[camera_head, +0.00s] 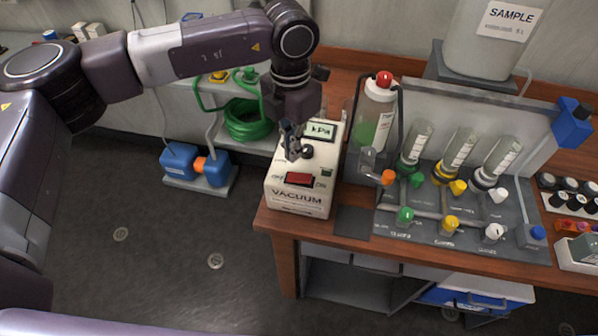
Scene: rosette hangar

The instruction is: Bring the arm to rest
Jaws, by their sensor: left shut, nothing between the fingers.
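My left arm reaches in from the left, bends at the top and points down over the workbench. My left gripper (291,152) is shut and empty, just above the top of the white vacuum box (302,200). The box has a kPa display (321,131), a black knob (307,152) and a red switch (299,179) between OFF and ON marks. The gripper hides part of the box's top. I cannot tell whether its tips touch the box. My right gripper is not in view.
Right of the box stand a red-capped bottle (377,112) and a rack with several tubes and coloured valves (455,225). A sample tank (490,35) stands behind. A green hose coil (247,119) and blue pump (195,163) are left. The floor (150,270) at lower left is clear.

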